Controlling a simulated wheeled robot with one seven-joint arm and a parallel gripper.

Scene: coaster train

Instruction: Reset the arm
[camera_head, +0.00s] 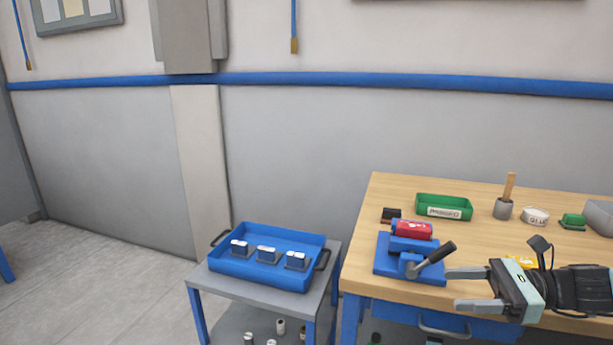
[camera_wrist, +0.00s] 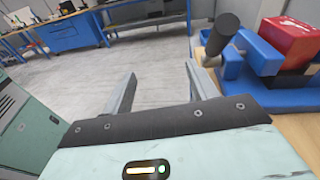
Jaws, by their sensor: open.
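My gripper (camera_head: 468,288) is at the right of the head view, held level in front of the wooden table and pointing left. Its two fingers are apart with nothing between them. In the wrist view the open fingers (camera_wrist: 160,90) point out over the grey floor. A blue clamp fixture (camera_head: 408,262) with a dark-handled lever (camera_head: 438,253) stands on the table's front left corner, just left of and beyond my fingertips. A red block (camera_head: 411,230) sits in the fixture. The fixture also shows at the right of the wrist view (camera_wrist: 262,50), apart from my fingers.
A blue tray (camera_head: 225,262) with 3 small blocks stands on a grey cart left of the table. On the table (camera_head: 470,195) are a green labelled bin (camera_head: 443,207), a grey cup with a stick (camera_head: 503,208), a white round container (camera_head: 535,216) and a green item (camera_head: 573,221).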

